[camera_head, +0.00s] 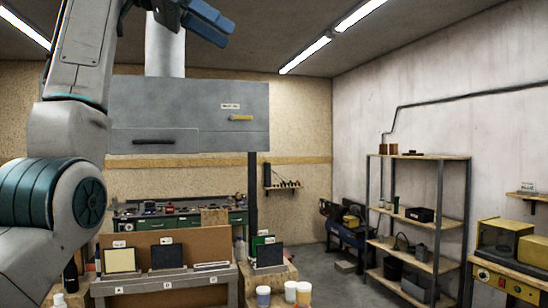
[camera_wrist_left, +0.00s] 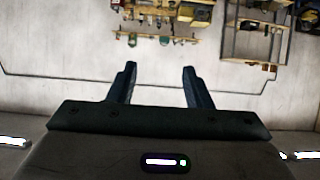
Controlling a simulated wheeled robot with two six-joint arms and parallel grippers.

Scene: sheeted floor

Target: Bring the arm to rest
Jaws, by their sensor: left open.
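My left arm comes in from the left edge of the head view and rises in front of the room. Beyond the fingers are the pale wall and shelves, which look upside down. My right gripper is not in either view.
A grey hood (camera_head: 190,117) hangs behind my left arm. Below it stands a bench (camera_head: 165,286) with panels, and cups (camera_head: 291,292) sit beside it. A metal shelf rack (camera_head: 438,215) and a yellow machine (camera_head: 505,243) stand at the right. Open floor (camera_head: 330,288) lies between.

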